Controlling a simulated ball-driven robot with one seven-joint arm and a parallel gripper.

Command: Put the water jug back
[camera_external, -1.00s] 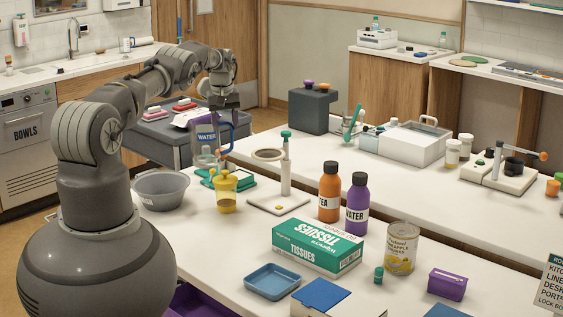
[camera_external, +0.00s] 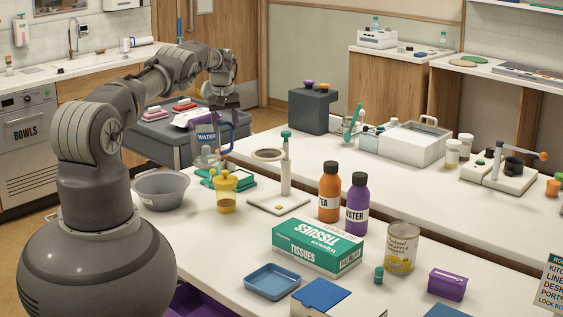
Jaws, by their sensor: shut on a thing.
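The water jug (camera_external: 206,153) is clear, with a blue "WATER" label and a blue handle at its right side. It is roughly upright at the left end of the near white table. My gripper (camera_external: 227,107) points down from above and is shut on the jug at its blue handle; the fingertips are small and partly hidden. A green tray (camera_external: 207,183) lies just below the jug in the picture. I cannot tell whether the jug's base touches it or hangs above it.
Close by are a grey bowl (camera_external: 161,190), a yellow-lidded pot (camera_external: 227,197), a white stand with a green-topped post (camera_external: 286,172) and a tape ring (camera_external: 268,155). Orange (camera_external: 329,188) and purple (camera_external: 357,199) bottles stand further right. A grey cart (camera_external: 172,140) stands behind.

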